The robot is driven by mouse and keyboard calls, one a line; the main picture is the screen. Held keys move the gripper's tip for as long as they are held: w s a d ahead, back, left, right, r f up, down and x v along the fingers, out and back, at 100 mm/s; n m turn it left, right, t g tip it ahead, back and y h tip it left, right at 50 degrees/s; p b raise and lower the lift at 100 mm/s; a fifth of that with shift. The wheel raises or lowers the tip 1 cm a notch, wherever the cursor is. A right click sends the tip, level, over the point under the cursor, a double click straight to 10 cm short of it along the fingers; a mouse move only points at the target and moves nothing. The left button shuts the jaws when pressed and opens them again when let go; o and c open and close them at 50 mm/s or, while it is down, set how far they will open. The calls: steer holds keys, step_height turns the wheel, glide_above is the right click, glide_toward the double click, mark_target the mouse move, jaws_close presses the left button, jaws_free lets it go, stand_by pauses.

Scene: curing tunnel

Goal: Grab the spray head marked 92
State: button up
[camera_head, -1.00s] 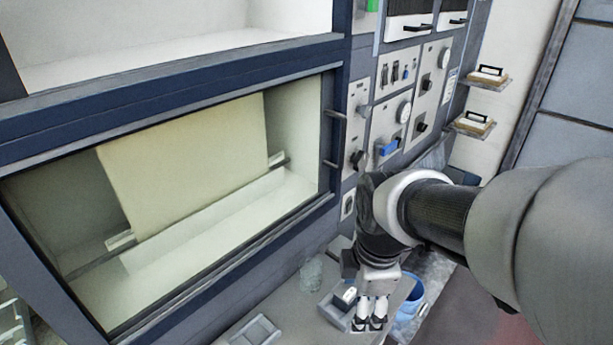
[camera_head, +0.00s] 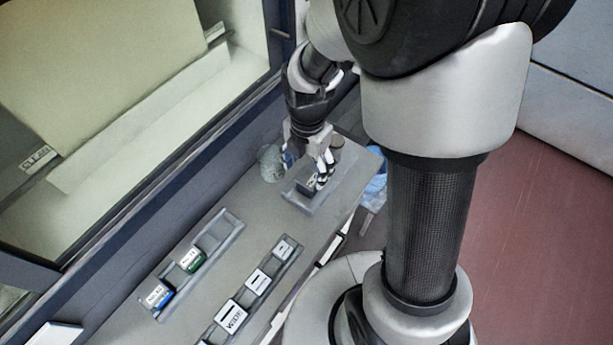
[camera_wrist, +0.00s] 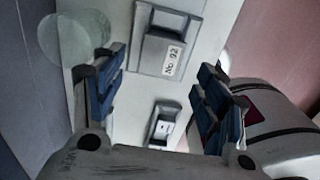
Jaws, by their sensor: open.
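My gripper (camera_head: 318,178) is low over the far end of the grey bench. In the wrist view my gripper (camera_wrist: 162,68) is open, its blue-padded fingers apart with nothing held between them. A grey holder (camera_wrist: 146,52) bearing a white label "No 92" (camera_wrist: 173,60) lies ahead of the fingertips. I cannot clearly make out a separate spray head in its recess. A smaller grey piece with a pale face (camera_wrist: 162,126) shows between the fingers, lower in the view. In the head view a grey tray (camera_head: 302,203) is under my gripper, partly hidden by the fingers.
A clear glass vessel (camera_head: 270,162) stands left of my gripper. Two long trays (camera_head: 232,226) (camera_head: 292,247) with labelled pieces, one blue (camera_head: 158,297) and one green (camera_head: 192,259), lie nearer on the bench. The tunnel wall bounds the left; red floor is right.

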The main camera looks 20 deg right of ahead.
mark_target(309, 177)
steer(key=f, duration=0.2)
steer(key=f+b, duration=0.1)
steer(key=f, duration=0.1)
steer(key=f+b, duration=0.1)
steer(key=f, duration=0.1)
steer(key=shift+w+d+f, duration=0.1)
steer(key=shift+d+f, duration=0.15)
steer(key=shift+f, duration=0.1)
steer(key=shift+c, duration=0.4)
steer(key=shift+r, duration=0.1)
jaws_close()
steer(key=shift+r, duration=0.1)
